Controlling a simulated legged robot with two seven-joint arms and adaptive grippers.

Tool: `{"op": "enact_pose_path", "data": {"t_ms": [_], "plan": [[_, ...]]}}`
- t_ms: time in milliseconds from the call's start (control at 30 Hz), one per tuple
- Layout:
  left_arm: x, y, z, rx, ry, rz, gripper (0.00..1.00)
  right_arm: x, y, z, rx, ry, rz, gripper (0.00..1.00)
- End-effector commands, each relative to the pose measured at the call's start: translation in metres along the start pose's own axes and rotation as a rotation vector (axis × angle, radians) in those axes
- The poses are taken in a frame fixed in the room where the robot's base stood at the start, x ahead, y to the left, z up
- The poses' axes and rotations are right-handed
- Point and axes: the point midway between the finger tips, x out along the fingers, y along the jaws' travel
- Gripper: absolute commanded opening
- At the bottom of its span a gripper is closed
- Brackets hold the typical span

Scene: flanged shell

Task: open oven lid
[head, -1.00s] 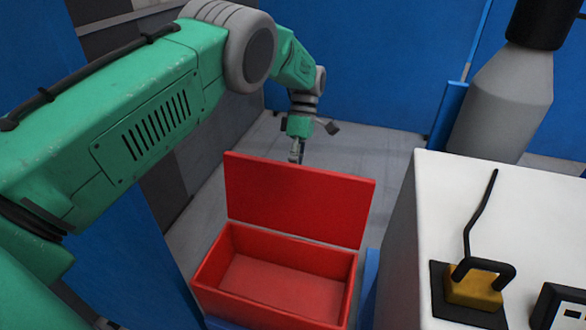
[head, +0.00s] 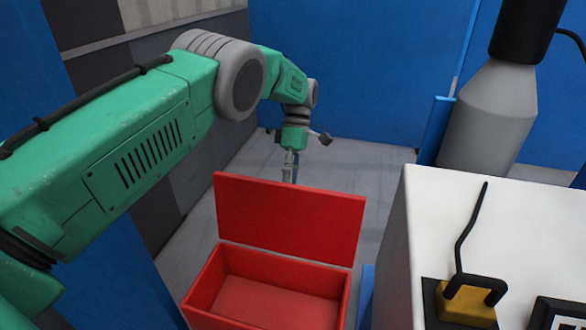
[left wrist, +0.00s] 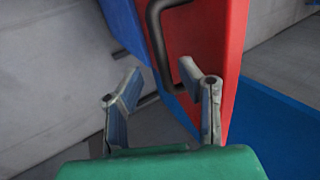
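A red box (head: 205,286) stands open in the head view, low in the middle. Its red lid (head: 290,218) stands roughly upright along the far edge. My left gripper (head: 289,170) is behind the lid, its fingertips partly hidden by the lid's top edge. In the left wrist view the left gripper (left wrist: 160,95) has its two fingers spread apart and nothing gripped between them. A dark bar handle (left wrist: 157,45) on the red lid (left wrist: 225,60) shows just beyond the fingers. The right finger overlaps the lid and the handle's lower end in the picture. My right gripper is not in view.
A white-topped cabinet (head: 440,225) stands right of the box, carrying a yellow-and-black latch-like part (head: 467,305). A grey cylinder (head: 490,115) rises behind it. Blue walls (head: 350,70) close off the back. Grey floor (head: 375,180) is clear behind the lid.

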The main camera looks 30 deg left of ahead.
Motion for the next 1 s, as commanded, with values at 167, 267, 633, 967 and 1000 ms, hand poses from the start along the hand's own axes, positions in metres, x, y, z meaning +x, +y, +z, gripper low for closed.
{"op": "enact_pose_path", "data": {"t_ms": [167, 267, 633, 967, 1000], "plan": [[-0.024, 0.003, 0.003, 0.001, 0.001, -0.001, 0.33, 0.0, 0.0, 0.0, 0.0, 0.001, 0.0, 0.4], [-0.032, 0.004, 0.004, 0.0, 0.001, -0.002, 0.33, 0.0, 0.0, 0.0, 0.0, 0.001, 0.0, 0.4], [-0.045, 0.004, 0.005, 0.001, 0.002, -0.007, 0.33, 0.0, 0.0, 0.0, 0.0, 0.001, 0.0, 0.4], [-0.045, 0.004, 0.005, 0.0, 0.002, -0.006, 0.33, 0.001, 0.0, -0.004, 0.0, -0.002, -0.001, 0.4], [-0.045, 0.004, 0.005, 0.0, 0.002, -0.006, 0.33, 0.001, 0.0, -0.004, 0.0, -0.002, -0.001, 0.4]]}}
